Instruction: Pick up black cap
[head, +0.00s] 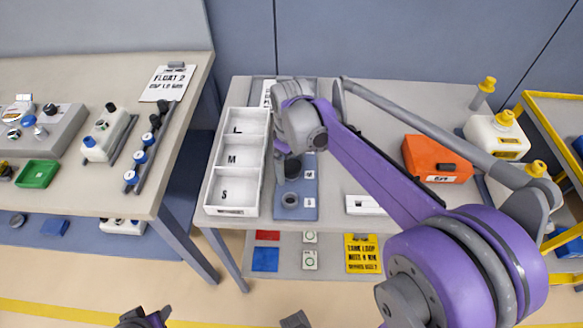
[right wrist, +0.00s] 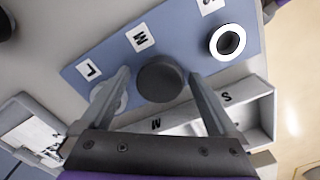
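A black cap (right wrist: 160,80) stands on the blue mat (right wrist: 205,50) near its M label in the right wrist view. My right gripper (right wrist: 158,74) is open, with one finger on each side of the cap; I see gaps between the fingers and the cap. In the head view my right gripper (head: 288,155) points down over the mat (head: 310,188), and its wrist and fingers partly hide the cap. A white ring with a dark centre (right wrist: 228,42) is near the S label. My left gripper (head: 145,318) shows only in part at the bottom edge; its fingers are unclear.
A white tray (head: 267,150) with L, M and S compartments stands just left of the mat. An orange container (head: 435,158) and a white jug with a yellow cap (head: 490,138) are on the right. A second table with parts (head: 150,203) stands at the left.

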